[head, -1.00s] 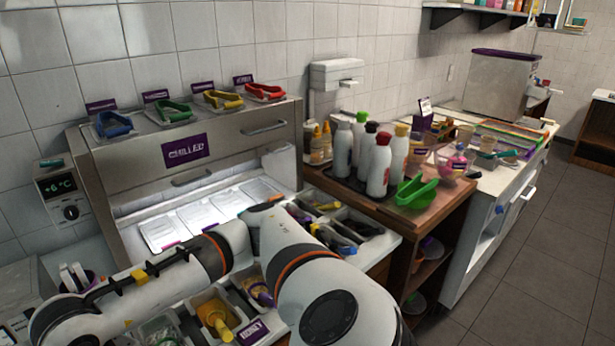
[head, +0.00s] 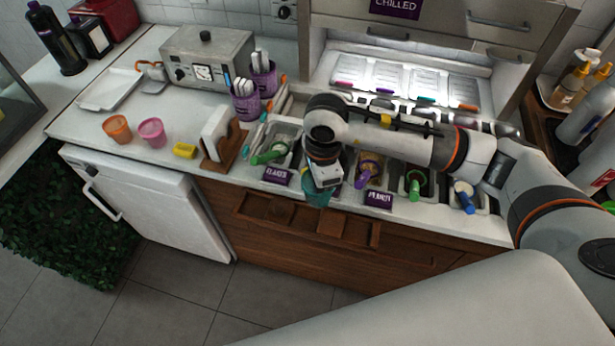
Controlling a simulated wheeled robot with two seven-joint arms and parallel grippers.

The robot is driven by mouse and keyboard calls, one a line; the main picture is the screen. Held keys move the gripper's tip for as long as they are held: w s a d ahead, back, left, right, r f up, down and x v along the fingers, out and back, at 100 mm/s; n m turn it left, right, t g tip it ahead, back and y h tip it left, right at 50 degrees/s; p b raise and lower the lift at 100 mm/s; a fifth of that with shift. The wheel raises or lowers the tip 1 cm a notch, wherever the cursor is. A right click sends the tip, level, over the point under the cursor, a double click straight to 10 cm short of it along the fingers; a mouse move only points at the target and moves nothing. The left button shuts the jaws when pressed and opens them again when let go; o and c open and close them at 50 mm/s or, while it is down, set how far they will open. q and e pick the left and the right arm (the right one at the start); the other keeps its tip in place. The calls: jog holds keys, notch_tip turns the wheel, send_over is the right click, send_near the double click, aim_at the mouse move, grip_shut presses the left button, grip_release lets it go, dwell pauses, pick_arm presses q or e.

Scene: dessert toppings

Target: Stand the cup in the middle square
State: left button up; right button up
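A teal cup (head: 318,198) shows directly under my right gripper (head: 321,184), at the counter's front edge. The gripper points down and hides the cup's upper part. Its fingers are too small and covered to show whether they are closed on the cup. Below is a wooden rack (head: 247,219) with square openings, set along the front of the counter. The cup overlaps the rack's middle in the head view; I cannot tell whether it is inside the middle square or above it. My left gripper is not in view.
Topping bins with coloured scoops, such as a green one (head: 414,184), line the counter behind the rack. A chilled cabinet (head: 440,40) stands behind.

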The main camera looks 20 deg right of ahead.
aim_at(306, 186)
jog(key=m, duration=0.3)
jog(key=w+a+f+m+p, duration=0.1)
jog(key=m, duration=0.2)
jog(key=m+p, duration=0.1)
jog(key=m, duration=0.2)
jog(key=shift+w+a+f, duration=0.35)
jog(key=shift+a+f, duration=0.05)
jog(key=m, duration=0.2)
jog(key=f+m, duration=0.1)
jog(key=shift+w+a+m+p, duration=0.1)
jog(key=shift+a+m+p, duration=0.05)
jog(key=shift+m+p, duration=0.25)
pick_arm(q)
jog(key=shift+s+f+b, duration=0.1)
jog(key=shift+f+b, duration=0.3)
jog(key=shift+b, duration=1.75)
pick_arm(e)
jog(key=shift+w+a+f+m, duration=0.1)
jog(key=shift+f+m, duration=0.5)
jog(key=shift+f, duration=1.15)
jog(key=shift+w+a+f+m, duration=0.1)
jog(key=shift+f+m, duration=0.5)
jog(key=shift+f, duration=1.15)
jog(key=shift+s, duration=0.1)
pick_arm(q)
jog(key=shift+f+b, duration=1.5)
pick_arm(e)
jog(key=shift+f, duration=1.35)
